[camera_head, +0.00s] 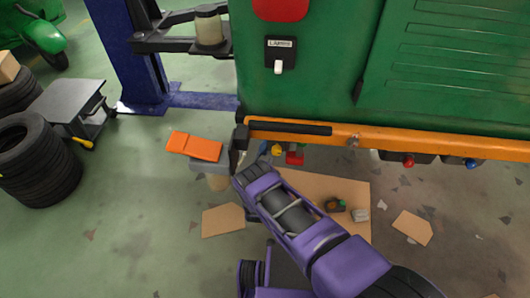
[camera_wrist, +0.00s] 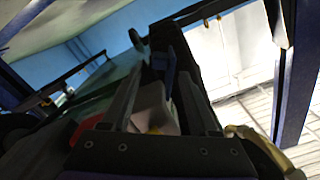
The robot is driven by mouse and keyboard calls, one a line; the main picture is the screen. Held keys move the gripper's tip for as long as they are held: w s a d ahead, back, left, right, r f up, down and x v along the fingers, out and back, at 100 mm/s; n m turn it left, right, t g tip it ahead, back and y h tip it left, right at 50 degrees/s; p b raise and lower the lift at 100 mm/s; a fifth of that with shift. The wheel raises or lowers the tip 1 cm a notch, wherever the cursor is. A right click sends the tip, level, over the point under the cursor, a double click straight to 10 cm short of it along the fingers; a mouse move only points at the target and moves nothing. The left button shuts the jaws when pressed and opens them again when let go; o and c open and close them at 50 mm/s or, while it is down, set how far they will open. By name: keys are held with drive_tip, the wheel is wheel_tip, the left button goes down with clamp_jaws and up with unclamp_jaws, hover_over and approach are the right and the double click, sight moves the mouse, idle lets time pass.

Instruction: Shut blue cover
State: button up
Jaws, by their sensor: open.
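In the wrist view my gripper (camera_wrist: 158,64) is open, with its two dark fingers reaching forward. A narrow blue piece (camera_wrist: 169,66), possibly the blue cover, shows between or just beyond the fingertips. I cannot tell whether it touches them, or whether it is open or shut. Red and yellow parts (camera_wrist: 155,131) show lower down, partly hidden by the gripper. In the head view my purple arm reaches up to the orange lower edge of the green rickshaw (camera_head: 400,145), where my fingers are hidden. Yellow and red parts (camera_head: 294,158) hang under that edge beside my wrist.
Further right under the edge are a red knob (camera_head: 408,162) and a blue knob (camera_head: 471,163). An orange plate (camera_head: 194,146) sits left of my wrist. A blue lift post (camera_head: 130,60), a grey cart (camera_head: 70,105) and stacked tires (camera_head: 38,165) stand left. Cardboard (camera_head: 310,190) lies on the floor.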

sight(265, 153)
drive_tip(key=w+b, duration=0.1)
drive_tip(key=w, duration=0.4)
drive_tip(key=shift+w, duration=0.4)
